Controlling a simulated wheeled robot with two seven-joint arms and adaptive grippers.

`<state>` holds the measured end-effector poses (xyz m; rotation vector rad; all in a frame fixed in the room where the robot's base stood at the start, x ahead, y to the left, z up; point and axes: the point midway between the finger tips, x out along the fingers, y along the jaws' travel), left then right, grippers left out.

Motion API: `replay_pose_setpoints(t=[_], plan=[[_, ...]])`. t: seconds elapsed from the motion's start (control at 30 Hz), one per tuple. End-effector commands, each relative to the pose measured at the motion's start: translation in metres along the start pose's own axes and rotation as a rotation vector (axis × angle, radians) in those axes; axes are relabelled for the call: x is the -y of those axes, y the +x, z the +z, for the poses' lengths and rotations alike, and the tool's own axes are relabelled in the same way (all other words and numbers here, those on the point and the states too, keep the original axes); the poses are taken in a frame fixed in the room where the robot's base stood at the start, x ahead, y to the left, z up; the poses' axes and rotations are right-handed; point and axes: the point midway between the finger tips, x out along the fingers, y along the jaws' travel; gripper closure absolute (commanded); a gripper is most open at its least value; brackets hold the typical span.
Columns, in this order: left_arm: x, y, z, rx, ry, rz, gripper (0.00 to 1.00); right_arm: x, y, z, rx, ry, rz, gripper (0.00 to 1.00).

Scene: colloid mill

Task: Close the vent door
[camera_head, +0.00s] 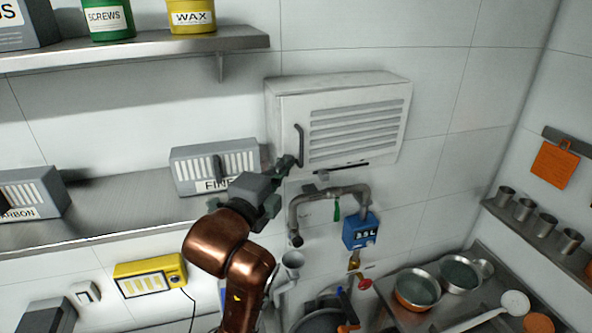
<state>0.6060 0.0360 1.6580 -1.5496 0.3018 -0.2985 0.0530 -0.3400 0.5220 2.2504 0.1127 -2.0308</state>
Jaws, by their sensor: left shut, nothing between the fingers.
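The vent is a white wall box with a louvred door (355,127) on its front, in the upper middle of the head view. The door looks flush with the box or nearly so; a small gap cannot be ruled out. A dark vertical handle (299,143) sits on the door's left side. My left gripper (290,162) is shut and empty, at the lower left corner of the vent, close below the handle. I cannot tell whether it touches the door. My right gripper is not in view.
A shelf (110,205) with a grey FINE box (190,170) lies left of my gripper. A bent pipe (330,194) and a blue meter (360,231) are below the vent. A higher shelf (130,50) holds tins. Wall right of the vent is clear.

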Motion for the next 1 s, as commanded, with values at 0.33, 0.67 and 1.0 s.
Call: replay_pose_setpoints(t=[0.33, 0.67, 1.0], plan=[[0.000, 0.003, 0.000, -0.007, 0.000, 0.000, 1.00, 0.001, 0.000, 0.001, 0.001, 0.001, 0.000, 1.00], [0.001, 0.019, 0.019, 0.000, 0.005, 0.002, 1.00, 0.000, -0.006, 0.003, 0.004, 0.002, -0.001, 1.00], [0.000, 0.031, 0.034, 0.001, -0.001, -0.001, 1.00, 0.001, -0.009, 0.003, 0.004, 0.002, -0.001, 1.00]])
